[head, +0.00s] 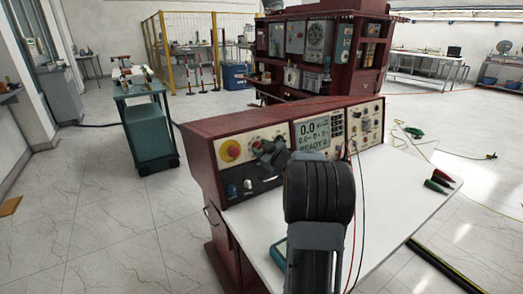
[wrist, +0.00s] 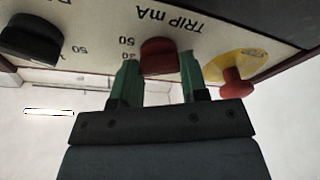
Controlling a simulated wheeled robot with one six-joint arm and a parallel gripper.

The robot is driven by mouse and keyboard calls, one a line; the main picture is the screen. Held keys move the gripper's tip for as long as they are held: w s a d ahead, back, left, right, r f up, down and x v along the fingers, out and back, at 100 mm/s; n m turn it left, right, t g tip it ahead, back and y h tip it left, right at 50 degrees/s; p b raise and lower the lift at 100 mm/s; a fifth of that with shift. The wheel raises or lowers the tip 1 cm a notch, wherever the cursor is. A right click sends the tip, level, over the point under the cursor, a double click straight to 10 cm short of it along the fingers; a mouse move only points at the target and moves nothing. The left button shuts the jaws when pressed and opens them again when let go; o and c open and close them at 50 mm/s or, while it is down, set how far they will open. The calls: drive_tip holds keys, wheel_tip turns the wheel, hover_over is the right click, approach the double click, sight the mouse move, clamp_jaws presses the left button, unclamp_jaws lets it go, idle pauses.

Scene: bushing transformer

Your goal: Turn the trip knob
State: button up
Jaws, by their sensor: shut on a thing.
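The red trip knob (wrist: 160,57) sits on the cream panel below the printed words "TRIP mA", which appear upside down in the wrist view. My gripper (wrist: 160,65) has one green finger on each side of the knob and is shut on it. Numbers are printed beside the knob, partly covered by it and the fingers. In the head view my gripper (head: 266,149) is at the console's front panel and mostly hides the knob, so its pointer direction cannot be told.
A red mushroom button (wrist: 234,86) on a yellow disc is close beside the right finger. A black knob (wrist: 32,38) is at the left. The console (head: 200,160) also carries a lit display (head: 312,136). Thin cables and red and green probes (head: 440,180) lie on its white worktop.

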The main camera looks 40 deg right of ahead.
drive_tip(key=shift+n, duration=0.3)
drive_tip(key=o, duration=0.9)
drive_tip(key=shift+s, duration=0.1)
drive_tip(key=s, duration=0.9)
drive_tip(key=s+d, duration=0.1)
drive_tip(key=s, duration=0.3)
drive_tip(key=shift+s+r+p, duration=0.2)
drive_tip(key=shift+s+p, duration=0.05)
drive_tip(key=shift+p, duration=0.1)
drive_tip(key=shift+a, duration=0.1)
